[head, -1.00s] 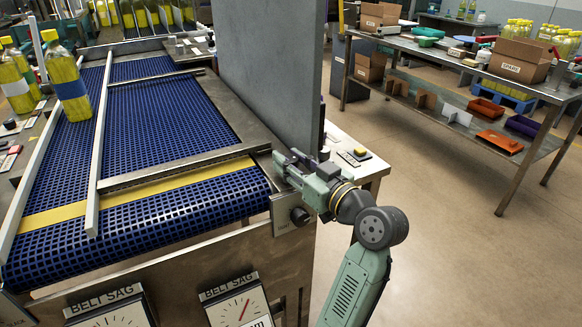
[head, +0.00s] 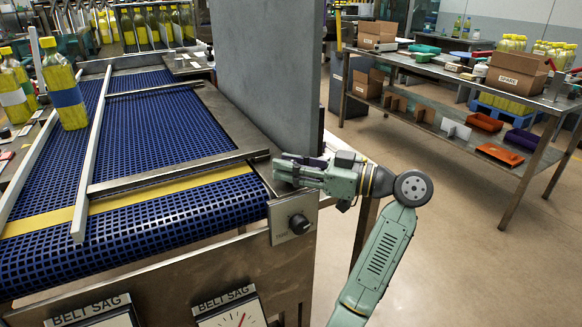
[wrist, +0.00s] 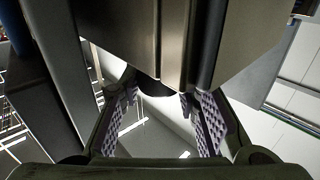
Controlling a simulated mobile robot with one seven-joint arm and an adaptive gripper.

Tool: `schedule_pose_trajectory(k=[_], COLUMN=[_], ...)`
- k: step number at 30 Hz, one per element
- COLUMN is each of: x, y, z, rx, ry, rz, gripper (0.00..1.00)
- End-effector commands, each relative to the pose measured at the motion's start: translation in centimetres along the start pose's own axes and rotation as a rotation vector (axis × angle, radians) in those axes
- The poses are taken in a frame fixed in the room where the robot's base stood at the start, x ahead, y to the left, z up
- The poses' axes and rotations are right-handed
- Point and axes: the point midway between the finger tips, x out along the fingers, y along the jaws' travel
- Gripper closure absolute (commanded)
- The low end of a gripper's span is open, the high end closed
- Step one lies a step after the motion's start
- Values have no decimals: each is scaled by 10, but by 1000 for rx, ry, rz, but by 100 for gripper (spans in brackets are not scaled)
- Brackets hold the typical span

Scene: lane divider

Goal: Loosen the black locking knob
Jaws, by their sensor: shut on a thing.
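My gripper (head: 284,170) is at the near right corner of the conveyor, at the end of the metal crossbar (head: 180,172), pointing left. In the wrist view its ridged fingers (wrist: 160,108) stand apart around a dark rounded piece, which looks like the black locking knob (wrist: 156,88). The knob is mostly hidden there by a metal part above it, and in the head view by the gripper. Another black round knob (head: 299,223) sits on a metal plate on the conveyor's front corner, below my gripper and apart from it.
A tall grey panel (head: 265,75) stands just behind my gripper. A white lane rail (head: 97,150) runs along the blue belt (head: 165,122), with yellow bottles (head: 65,90) at left. A workbench (head: 460,68) stands at back right. The floor (head: 465,245) at right is clear.

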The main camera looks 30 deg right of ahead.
Motion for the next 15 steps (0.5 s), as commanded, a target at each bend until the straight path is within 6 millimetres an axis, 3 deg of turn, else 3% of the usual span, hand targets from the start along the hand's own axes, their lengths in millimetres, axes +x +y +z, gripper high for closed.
schedule_pose_trajectory(k=[11,12,15], x=[2,2,1], y=[-1,-1,-1], z=[5,5,4], rx=[6,6,5], ry=[-10,-9,-8], rz=[-8,-9,-8], gripper=[98,68,61])
